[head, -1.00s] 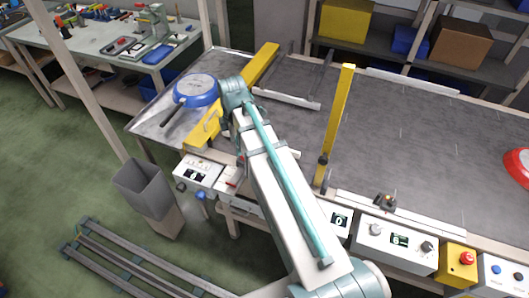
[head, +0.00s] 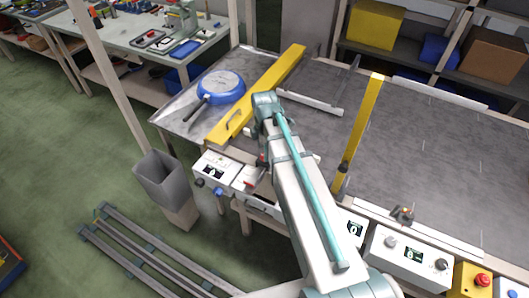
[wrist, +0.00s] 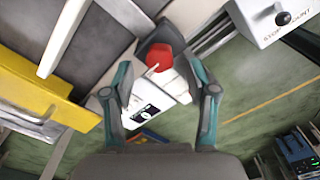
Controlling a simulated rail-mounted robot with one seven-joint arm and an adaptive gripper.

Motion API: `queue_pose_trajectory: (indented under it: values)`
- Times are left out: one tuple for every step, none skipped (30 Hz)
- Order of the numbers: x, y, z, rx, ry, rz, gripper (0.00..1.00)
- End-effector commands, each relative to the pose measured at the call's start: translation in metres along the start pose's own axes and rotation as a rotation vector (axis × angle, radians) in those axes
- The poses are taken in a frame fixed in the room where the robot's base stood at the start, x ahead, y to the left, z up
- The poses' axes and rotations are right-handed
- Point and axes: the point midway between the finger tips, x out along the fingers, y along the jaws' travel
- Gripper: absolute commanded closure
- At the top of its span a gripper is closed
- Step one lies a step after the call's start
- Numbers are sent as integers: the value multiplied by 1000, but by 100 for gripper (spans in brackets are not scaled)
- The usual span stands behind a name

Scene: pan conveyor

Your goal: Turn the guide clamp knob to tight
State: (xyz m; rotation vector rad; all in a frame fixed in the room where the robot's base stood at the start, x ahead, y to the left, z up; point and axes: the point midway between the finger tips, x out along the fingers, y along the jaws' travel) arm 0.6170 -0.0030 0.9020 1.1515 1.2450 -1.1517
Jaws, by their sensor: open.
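A red knob (wrist: 165,58) with a pale pointer sits on a dark base in the wrist view. I take it for the guide clamp knob, but no label on it is readable. In the head view a small red part (head: 262,160) shows beside my arm, apparently the same knob. My gripper (wrist: 159,63) is open, its two fingers on either side of the red knob in the picture. I see no clear contact, and the height gap cannot be told. My arm hides much of this area in the head view.
A white box with a display (head: 215,171) stands beside the knob. A yellow bar with a handle (head: 262,88) crosses the conveyor near a blue pan (head: 221,86). Another yellow bar (head: 360,125) stands to the right.

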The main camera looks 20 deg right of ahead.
Motion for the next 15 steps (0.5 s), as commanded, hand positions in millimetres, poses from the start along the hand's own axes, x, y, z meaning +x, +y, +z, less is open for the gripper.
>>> queue_pose_trajectory:
  values:
    - [5,0,0,0,0,-3,42]
    - [8,0,0,0,0,-2,42]
    - [12,0,0,0,0,-2,42]
    - [14,0,0,0,0,-2,42]
    - [16,0,0,0,0,-2,42]
    - [19,0,0,0,0,-2,42]
    - [20,0,0,0,0,-1,42]
    - [22,0,0,0,0,-1,42]
    - [23,0,0,0,0,0,42]
    - [24,0,0,0,0,0,42]
    - [25,0,0,0,0,0,42]
    - [26,0,0,0,0,0,42]
    - [26,0,0,0,0,0,42]
    - [26,0,0,0,0,0,42]
    - [26,0,0,0,0,0,42]
